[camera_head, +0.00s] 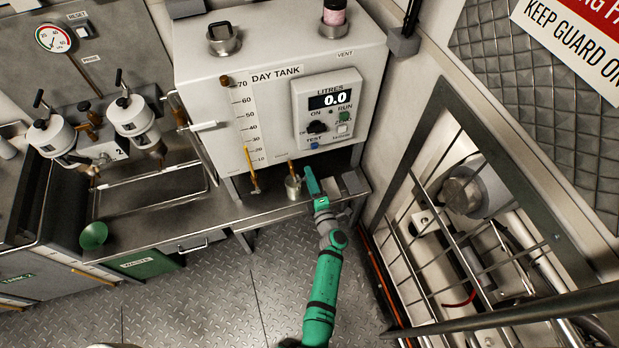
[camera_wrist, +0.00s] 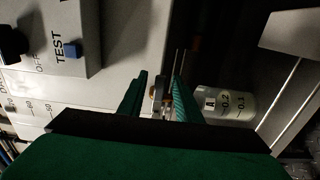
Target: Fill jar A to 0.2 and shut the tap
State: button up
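Jar A (camera_wrist: 222,103) is a pale jar with a label and marks 0.2 and 0.1; I cannot make out its liquid level. In the head view, a small grey vessel, probably this jar (camera_head: 293,188), stands under the day tank's tap (camera_head: 291,167). My gripper (camera_head: 311,178) is just right of it, below the tank front. In the wrist view my gripper (camera_wrist: 161,82) has its two green fingers apart. A small metal and orange part, seemingly the tap (camera_wrist: 160,90), shows between them; contact cannot be told.
The day tank (camera_head: 215,75) has a control panel (camera_head: 328,108) reading 0.0 litres. A yellow-handled fitting (camera_head: 252,170) hangs below its level scale. A grey block (camera_head: 354,182) sits right of my gripper on the bench. A barred guard (camera_head: 450,210) stands at the right.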

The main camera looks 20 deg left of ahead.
jog(key=shift+a, duration=0.1)
jog(key=shift+c, duration=0.3)
grip_shut()
jog(key=shift+w+r, duration=0.1)
jog(key=r+n, duration=0.1)
jog(key=n, duration=0.2)
jog(key=shift+r+n, duration=0.2)
jog(key=shift+n, duration=0.1)
jog(key=shift+s+a+r+n, duration=0.15)
jog(key=shift+r+n, duration=0.25)
jog(key=shift+n, duration=0.5)
jog(key=shift+s+a+r+n, duration=0.15)
jog(key=shift+r+n, duration=0.2)
jog(key=shift+n, duration=0.55)
jog(key=shift+w, duration=0.1)
jog(key=shift+o, duration=0.3)
grip_release()
